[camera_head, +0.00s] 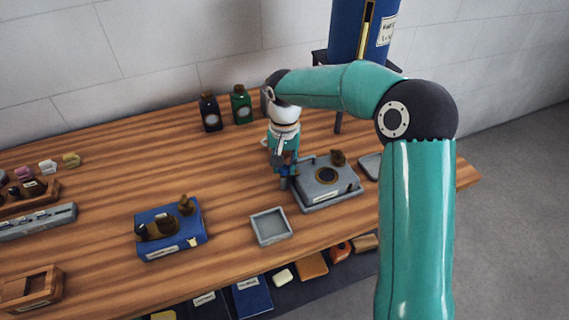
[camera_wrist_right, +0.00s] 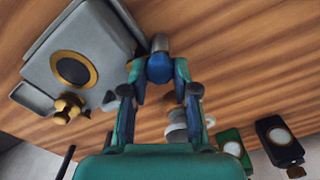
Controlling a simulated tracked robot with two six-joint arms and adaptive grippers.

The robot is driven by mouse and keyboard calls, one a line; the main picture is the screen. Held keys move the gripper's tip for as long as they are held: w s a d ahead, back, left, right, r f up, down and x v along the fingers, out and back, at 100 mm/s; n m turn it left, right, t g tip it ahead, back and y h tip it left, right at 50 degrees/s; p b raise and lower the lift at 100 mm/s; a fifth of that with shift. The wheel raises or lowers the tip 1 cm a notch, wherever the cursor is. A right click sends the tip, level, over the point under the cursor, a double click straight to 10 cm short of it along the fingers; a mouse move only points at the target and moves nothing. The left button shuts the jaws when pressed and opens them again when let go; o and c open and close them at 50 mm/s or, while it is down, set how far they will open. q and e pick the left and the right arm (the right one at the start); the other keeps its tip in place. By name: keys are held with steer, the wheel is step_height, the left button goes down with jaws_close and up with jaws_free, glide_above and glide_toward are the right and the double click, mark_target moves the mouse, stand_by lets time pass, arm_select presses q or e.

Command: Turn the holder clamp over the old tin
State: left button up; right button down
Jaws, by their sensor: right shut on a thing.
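My right gripper (camera_head: 287,172) reaches down beside the left edge of a grey boxy holder (camera_head: 325,178). In the right wrist view the gripper (camera_wrist_right: 160,78) is shut on a small blue piece with a grey cylindrical end (camera_wrist_right: 160,43). I cannot tell whether this piece is the clamp, or whether it is joined to the holder. The holder has a dark round opening with a brass ring (camera_wrist_right: 73,68) and a brown-gold knob at one corner (camera_wrist_right: 68,108). No tin can be made out for certain. My left gripper is not in view.
A blue box with brown fittings (camera_head: 171,242) and an empty grey tray (camera_head: 270,227) stand on the wooden table (camera_head: 110,190). A dark bottle (camera_head: 210,113) and a green bottle (camera_head: 241,105) stand behind. A tall blue cylinder (camera_head: 350,30) is at the back right.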

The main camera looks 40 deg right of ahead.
mark_target(285, 166)
steer(key=shift+w+d+r, duration=0.1)
steer(key=shift+w+r, duration=0.05)
steer(key=c, duration=1.1)
jaws_free()
steer(key=shift+c, duration=0.2)
steer(key=shift+o, duration=1.3)
step_height(285, 166, up, 12)
